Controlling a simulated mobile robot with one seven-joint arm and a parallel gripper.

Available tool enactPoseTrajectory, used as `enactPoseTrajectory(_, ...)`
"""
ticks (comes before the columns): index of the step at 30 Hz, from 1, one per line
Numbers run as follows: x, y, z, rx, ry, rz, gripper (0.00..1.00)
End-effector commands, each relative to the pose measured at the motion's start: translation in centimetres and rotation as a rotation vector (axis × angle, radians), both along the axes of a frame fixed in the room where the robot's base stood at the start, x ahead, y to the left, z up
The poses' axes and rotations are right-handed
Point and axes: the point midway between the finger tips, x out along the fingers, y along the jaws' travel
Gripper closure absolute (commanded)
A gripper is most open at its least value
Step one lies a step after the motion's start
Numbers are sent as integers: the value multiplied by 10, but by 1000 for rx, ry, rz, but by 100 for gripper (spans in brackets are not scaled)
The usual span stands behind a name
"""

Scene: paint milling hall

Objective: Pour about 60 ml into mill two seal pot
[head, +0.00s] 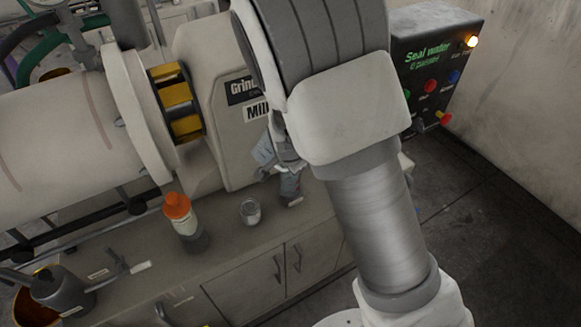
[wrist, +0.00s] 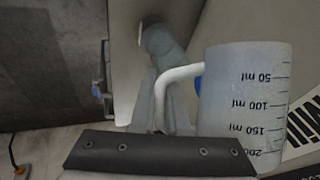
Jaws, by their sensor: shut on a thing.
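My gripper (head: 287,162) is mostly hidden behind my arm, in front of the mill housing. It is shut on a translucent measuring jug (wrist: 243,100), with its white handle (wrist: 172,84) beside the jaw in the wrist view. Marks from 50 to 200 ml show on the jug; I cannot tell its liquid level. In the head view the jug (head: 264,151) looks tilted, left of the gripper. A grey-green vessel (head: 290,187) with a pale label stands just below it, possibly the seal pot. A rounded grey-blue part (wrist: 160,42) shows beyond the jug in the wrist view.
A small clear cup (head: 250,211) and an orange-capped bottle (head: 179,216) stand on the cabinet top (head: 215,243). An oil can (head: 62,290) is at lower left. The mill housing (head: 205,125), its number hidden, rises behind. A seal water panel (head: 437,70) is at right.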

Motion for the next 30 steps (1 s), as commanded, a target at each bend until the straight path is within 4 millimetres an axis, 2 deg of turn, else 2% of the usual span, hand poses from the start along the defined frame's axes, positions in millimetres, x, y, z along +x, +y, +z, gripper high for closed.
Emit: enactPoseTrajectory(30,-2,5,-5,113,60,6,100)
